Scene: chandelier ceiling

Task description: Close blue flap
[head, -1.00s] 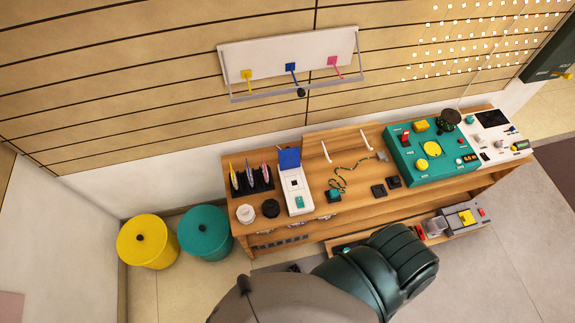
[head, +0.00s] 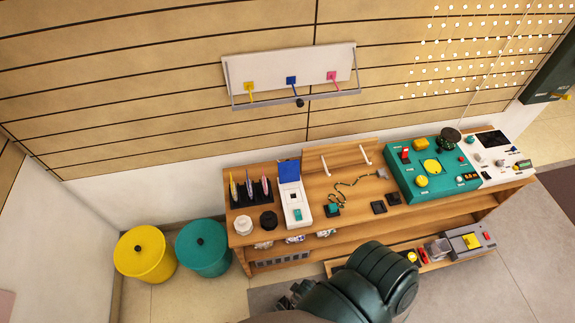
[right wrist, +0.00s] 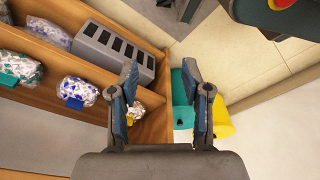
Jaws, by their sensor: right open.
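The blue flap (head: 289,171) stands raised at the back end of a white box (head: 295,204) on the wooden bench in the head view. My right gripper (right wrist: 160,95) is open and empty in the right wrist view, its two fingers well apart. It is beside the bench's shelf end, with bins beyond it. It is clear of the blue flap, which does not show in the wrist view. In the head view my dark arm is in front of the bench, low in the picture. My left gripper is not in view.
The wooden bench (head: 345,218) also carries a teal control panel (head: 430,178) and a holder with coloured items (head: 251,191). Yellow (head: 145,256) and teal (head: 204,248) bins stand left of it. A grey slotted box (right wrist: 113,50) and wrapped bags (right wrist: 77,91) lie on the shelf.

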